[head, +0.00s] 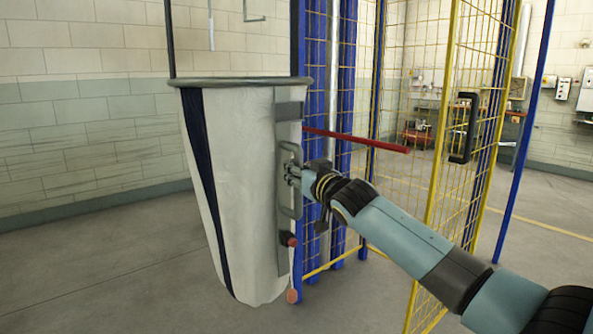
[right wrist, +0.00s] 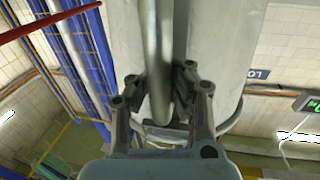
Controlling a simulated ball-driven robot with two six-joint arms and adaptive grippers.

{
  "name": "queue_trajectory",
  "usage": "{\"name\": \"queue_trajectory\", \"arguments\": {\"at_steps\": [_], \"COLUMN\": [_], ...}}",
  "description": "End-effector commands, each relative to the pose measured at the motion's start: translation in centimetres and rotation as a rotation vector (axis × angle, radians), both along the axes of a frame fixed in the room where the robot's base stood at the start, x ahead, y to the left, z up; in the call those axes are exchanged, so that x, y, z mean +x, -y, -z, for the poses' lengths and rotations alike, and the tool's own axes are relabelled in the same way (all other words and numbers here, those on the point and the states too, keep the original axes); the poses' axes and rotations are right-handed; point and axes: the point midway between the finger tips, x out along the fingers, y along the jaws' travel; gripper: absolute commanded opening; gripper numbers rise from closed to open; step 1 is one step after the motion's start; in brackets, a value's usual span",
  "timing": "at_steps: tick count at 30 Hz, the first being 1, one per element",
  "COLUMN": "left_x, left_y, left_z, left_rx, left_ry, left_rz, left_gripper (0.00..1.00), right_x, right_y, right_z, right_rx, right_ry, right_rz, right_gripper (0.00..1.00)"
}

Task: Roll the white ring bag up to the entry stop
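The white ring bag (head: 243,180) is a tall pale bag with a dark blue stripe and a grey ring around its top, in the left half of the head view. It hangs almost upright, its bottom near the floor. A grey vertical handle (head: 289,182) is on its right side. My right gripper (head: 292,176) is at this handle; in the right wrist view its fingers (right wrist: 160,88) sit either side of the handle bar (right wrist: 158,50) and look closed on it. A red bar (head: 355,140) sticks out behind the handle; I cannot tell whether it is the entry stop. My left gripper is out of view.
Blue posts (head: 347,60) stand right behind the bag. A yellow mesh gate (head: 455,140) with a black handle (head: 464,128) stands to the right, near my right arm. The floor (head: 100,270) left of the bag is clear, up to a tiled wall (head: 80,110).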

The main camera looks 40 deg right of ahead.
Motion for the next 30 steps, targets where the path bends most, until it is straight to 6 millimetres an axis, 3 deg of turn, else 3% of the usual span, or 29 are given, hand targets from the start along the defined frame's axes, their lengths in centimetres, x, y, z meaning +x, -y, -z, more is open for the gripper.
{"name": "queue_trajectory", "arguments": {"at_steps": [1, 5, 6, 14, 23, 26, 30], "left_x": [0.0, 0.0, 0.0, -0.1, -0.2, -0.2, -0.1], "left_y": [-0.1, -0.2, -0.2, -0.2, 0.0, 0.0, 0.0], "left_z": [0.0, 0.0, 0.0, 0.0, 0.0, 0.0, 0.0], "left_rx": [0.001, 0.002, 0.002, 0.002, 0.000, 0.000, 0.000], "left_ry": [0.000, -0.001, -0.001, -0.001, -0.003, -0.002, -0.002], "left_rz": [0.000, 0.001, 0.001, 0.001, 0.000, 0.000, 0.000], "left_gripper": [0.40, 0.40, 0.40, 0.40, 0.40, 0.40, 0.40], "right_x": [-0.2, -0.2, -0.2, -0.1, -0.3, -1.2, -4.0], "right_y": [0.1, 0.1, 0.1, 0.1, 0.0, -0.1, -0.4], "right_z": [0.8, 0.8, 0.8, 0.4, 0.2, 0.3, 0.4], "right_rx": [0.001, 0.001, 0.001, 0.000, -0.002, -0.003, -0.005], "right_ry": [-0.016, -0.016, -0.015, -0.008, -0.004, -0.005, -0.008], "right_rz": [0.004, 0.004, 0.004, 0.002, 0.001, 0.000, -0.001], "right_gripper": [0.00, 0.00, 0.10, 0.44, 0.44, 0.44, 0.44]}}
